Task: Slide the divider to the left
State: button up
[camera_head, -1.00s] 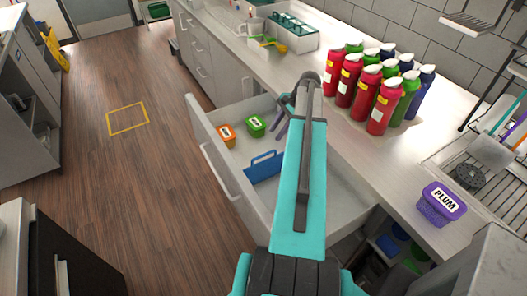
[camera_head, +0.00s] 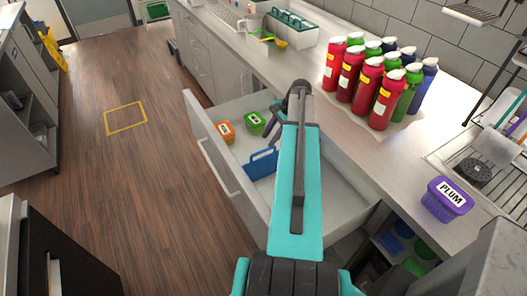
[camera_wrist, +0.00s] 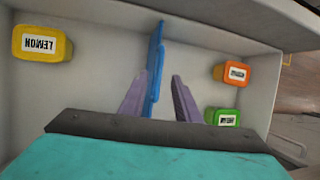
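The blue divider (camera_head: 262,163) stands across the open drawer (camera_head: 345,195). In the wrist view the divider (camera_wrist: 156,50) runs upright in the picture. My gripper (camera_wrist: 159,76) is open, its two purple fingers apart. The divider lies between the fingers in the wrist view, close to the left finger and with a gap to the right one. I cannot tell whether a finger touches it. In the head view my gripper (camera_head: 276,132) is over the drawer, and my arm hides part of the drawer's inside.
Orange (camera_head: 225,132) and green (camera_head: 253,122) labelled tubs sit on one side of the divider. A yellow LEMON tub (camera_wrist: 42,43) sits on the other. Several bottles (camera_head: 370,80) and a purple PLUM tub (camera_head: 446,199) stand on the counter (camera_head: 330,130).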

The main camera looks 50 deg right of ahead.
aim_at(261, 152)
jog(key=shift+b+x, duration=1.85)
jog(key=shift+x, duration=1.7)
grip_shut()
